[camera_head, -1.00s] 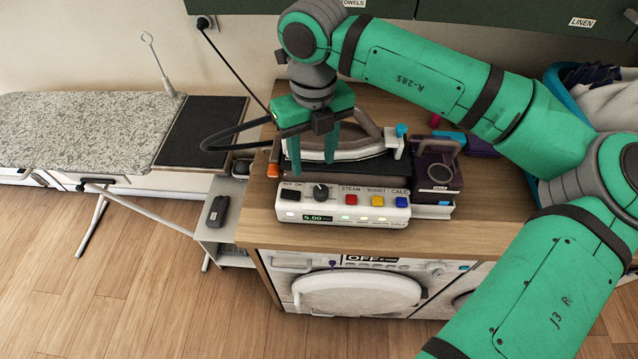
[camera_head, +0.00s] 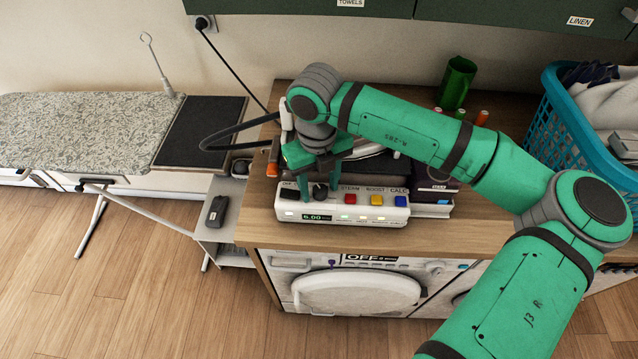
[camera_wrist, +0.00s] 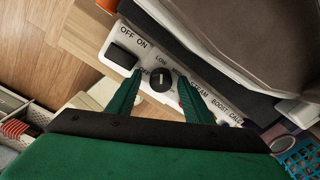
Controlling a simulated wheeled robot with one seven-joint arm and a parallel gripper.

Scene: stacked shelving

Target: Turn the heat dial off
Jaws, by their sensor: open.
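The heat dial (camera_wrist: 161,80) is a dark round knob with a pale pointer line, on the white front panel of the ironing station (camera_head: 342,205). In the head view the dial (camera_head: 320,191) shows between my fingers. My gripper (camera_wrist: 160,104) is open, with one green finger on each side of the dial. I cannot tell whether the fingers touch it. In the head view my gripper (camera_head: 318,190) points down at the panel's left part. A black on/off switch (camera_wrist: 121,56) sits left of the dial.
Red, yellow and blue buttons (camera_head: 376,200) line the panel right of the dial. The iron, mostly hidden by my arm, rests on the station behind. A blue basket (camera_head: 583,130) stands at the right. A washing machine (camera_head: 357,290) is below the wooden counter (camera_head: 480,222).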

